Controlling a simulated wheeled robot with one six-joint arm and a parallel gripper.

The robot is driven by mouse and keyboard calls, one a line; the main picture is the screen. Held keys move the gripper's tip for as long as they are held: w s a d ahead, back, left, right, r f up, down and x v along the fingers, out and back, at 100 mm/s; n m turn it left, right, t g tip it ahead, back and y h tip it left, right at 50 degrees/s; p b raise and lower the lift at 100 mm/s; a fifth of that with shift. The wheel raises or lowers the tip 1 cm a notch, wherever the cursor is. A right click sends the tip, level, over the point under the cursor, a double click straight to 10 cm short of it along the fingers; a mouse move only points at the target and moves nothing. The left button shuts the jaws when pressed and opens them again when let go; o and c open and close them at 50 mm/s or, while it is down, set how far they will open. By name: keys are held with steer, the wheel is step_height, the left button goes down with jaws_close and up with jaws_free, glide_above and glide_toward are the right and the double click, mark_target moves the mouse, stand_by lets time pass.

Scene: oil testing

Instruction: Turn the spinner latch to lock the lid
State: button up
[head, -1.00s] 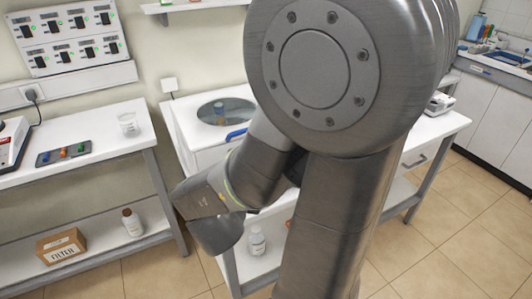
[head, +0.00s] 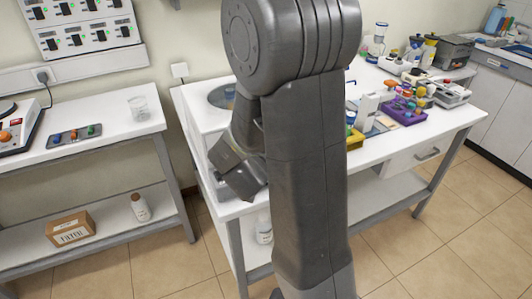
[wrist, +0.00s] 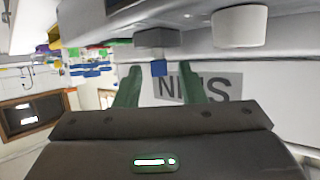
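The white spinner (head: 200,122) stands on the left end of the white bench, with a round window in its lid (head: 219,97). My arm hides its right side and front. In the wrist view its face carries a grey label (wrist: 223,86) with large dark letters that appear inverted. A small blue piece (wrist: 158,68) under a dark grey block (wrist: 157,42) is probably the latch. It appears in line with the gap of my gripper (wrist: 157,75), beyond the fingertips. The green fingers are apart with nothing clearly held. Contact cannot be told.
A white round knob (wrist: 240,26) lies to the right of the grey block in the wrist view. A purple rack (head: 405,112) and several lab items crowd the bench to the right. The left shelf unit (head: 75,148) stands close by, across a narrow floor gap.

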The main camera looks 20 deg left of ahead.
jaws_close()
steer(key=shift+a+r+p, duration=0.1)
steer(key=shift+p, duration=0.35)
steer(key=m+h+p, duration=0.1)
steer(key=p, duration=0.1)
steer(key=m+h+p, duration=0.1)
steer(key=h+p, duration=0.1)
steer(key=shift+a+r+m, duration=0.15)
steer(key=shift+a+m, duration=0.15)
steer(key=shift+m, duration=0.1)
steer(key=m+h+p, duration=0.2)
steer(key=p, duration=0.1)
steer(key=shift+a+h, duration=0.2)
steer(key=shift+h, duration=0.2)
steer(key=shift+w+a+f+m+g+h+p, duration=0.15)
steer(key=shift+m+g+h+p, duration=0.15)
steer(key=shift+m+h+p, duration=0.3)
steer(key=shift+s+a+f+m+g+h+p, duration=0.1)
steer(key=shift+m+g+h+p, duration=0.3)
steer(key=shift+m+h, duration=0.3)
steer(key=shift+w, duration=0.1)
